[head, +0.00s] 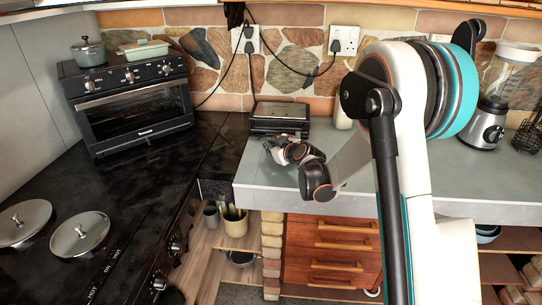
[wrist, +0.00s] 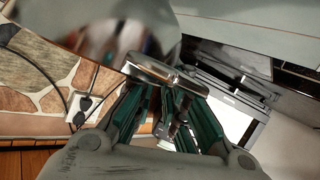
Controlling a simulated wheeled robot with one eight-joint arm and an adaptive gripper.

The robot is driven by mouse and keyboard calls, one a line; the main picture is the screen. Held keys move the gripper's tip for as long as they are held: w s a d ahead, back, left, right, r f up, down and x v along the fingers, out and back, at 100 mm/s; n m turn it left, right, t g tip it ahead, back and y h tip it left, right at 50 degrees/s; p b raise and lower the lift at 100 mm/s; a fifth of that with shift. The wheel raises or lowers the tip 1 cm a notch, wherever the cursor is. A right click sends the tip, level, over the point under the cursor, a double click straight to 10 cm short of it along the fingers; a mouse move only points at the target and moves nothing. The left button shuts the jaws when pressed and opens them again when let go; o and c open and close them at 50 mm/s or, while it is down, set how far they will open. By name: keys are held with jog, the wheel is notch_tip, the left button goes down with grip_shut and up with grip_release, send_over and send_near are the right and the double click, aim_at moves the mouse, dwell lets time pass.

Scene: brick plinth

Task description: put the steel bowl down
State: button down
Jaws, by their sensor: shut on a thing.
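The steel bowl (wrist: 120,40) fills the upper left of the wrist view, with a smooth surface and blurred reflections. My gripper (wrist: 165,82) has its green fingers closed on the bowl's bright rim. In the head view my gripper (head: 276,150) is over the back left part of the grey worktop, in front of the black press. The bowl is too small and too covered by my arm there to make out clearly. I cannot tell whether the bowl touches the worktop.
The black press (head: 279,119) stands close behind my gripper. Wall sockets (head: 345,40) with cables are above. A blender (head: 488,122) stands at the right and a toaster oven (head: 130,95) at the left. The grey worktop (head: 255,180) is bare near its front edge.

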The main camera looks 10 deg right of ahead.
notch_tip(320, 180, down, 3)
jog(key=shift+f+b, duration=0.1)
jog(key=shift+b, duration=0.3)
jog(key=c, duration=2)
grip_release()
jog(key=shift+c, duration=0.2)
jog(key=o, duration=0.4)
